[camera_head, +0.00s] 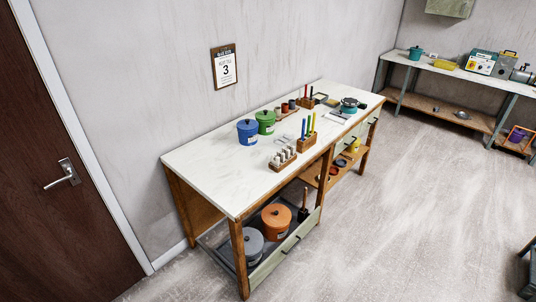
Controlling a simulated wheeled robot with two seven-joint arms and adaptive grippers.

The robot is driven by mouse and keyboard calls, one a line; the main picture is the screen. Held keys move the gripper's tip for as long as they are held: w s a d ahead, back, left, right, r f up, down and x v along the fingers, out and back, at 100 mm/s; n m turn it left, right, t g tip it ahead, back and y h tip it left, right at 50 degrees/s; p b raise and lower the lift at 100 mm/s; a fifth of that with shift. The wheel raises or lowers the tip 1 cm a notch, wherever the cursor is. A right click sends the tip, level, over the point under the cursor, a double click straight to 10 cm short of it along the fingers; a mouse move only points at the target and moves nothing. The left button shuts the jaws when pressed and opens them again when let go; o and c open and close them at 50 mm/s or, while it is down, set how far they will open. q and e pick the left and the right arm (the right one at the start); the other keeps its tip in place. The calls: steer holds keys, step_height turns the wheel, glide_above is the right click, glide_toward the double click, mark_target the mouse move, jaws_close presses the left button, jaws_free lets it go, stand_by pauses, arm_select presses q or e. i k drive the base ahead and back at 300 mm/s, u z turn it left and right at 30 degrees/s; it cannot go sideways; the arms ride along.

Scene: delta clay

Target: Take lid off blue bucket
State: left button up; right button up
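The blue bucket (248,137) stands upright near the left part of the white-topped workbench, close to the wall. Its blue lid (247,125) sits on top with a small dark knob, and a pale label shows on its front. Neither of my grippers is in view, and nothing touches the bucket.
A green lidded bucket (266,122) stands just right of the blue one. A wooden block with pale pegs (283,158) and a holder with coloured sticks (307,139) are nearer the front. The workbench (205,165) is bare at its left end. Open floor lies right of it.

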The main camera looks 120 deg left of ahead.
mark_target(246, 124)
steer(key=u, duration=3.75)
